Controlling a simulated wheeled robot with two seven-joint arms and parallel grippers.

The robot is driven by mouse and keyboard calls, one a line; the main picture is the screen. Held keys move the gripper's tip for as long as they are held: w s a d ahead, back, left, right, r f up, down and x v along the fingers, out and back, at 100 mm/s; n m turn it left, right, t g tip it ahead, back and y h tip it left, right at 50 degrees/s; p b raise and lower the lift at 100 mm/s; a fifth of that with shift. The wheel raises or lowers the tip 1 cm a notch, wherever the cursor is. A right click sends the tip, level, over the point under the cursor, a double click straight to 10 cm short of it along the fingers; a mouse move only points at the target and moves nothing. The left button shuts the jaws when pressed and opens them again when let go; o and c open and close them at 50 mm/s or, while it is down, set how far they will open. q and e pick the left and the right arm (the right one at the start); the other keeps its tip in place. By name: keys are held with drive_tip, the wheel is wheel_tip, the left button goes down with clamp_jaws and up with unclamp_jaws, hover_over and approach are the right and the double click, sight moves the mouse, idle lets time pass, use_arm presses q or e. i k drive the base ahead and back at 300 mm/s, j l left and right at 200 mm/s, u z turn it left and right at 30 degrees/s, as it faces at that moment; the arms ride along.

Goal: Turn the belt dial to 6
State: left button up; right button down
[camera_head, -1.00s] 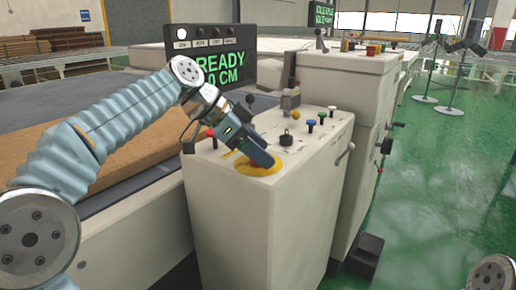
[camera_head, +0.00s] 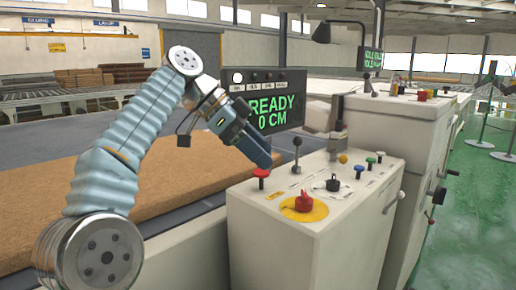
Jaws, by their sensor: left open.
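The control console (camera_head: 280,240) stands in front of me with its panel on top. A black dial (camera_head: 332,184) with markings around it sits mid-panel; I cannot read its setting. A red knob (camera_head: 304,202) on a yellow disc is nearer the front edge. My left gripper (camera_head: 262,156) is open and empty, tilted down to the right, above the far left of the panel and apart from both knobs. My right gripper is out of view.
A red button (camera_head: 261,176), a black lever (camera_head: 296,156) and small coloured buttons share the panel. A screen (camera_head: 270,102) behind reads READY, 0 CM. A brown mattress (camera_head: 180,175) lies at left. Green floor (camera_head: 470,210) is free at right.

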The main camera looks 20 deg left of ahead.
sight(333, 185)
drive_tip(key=k, duration=1)
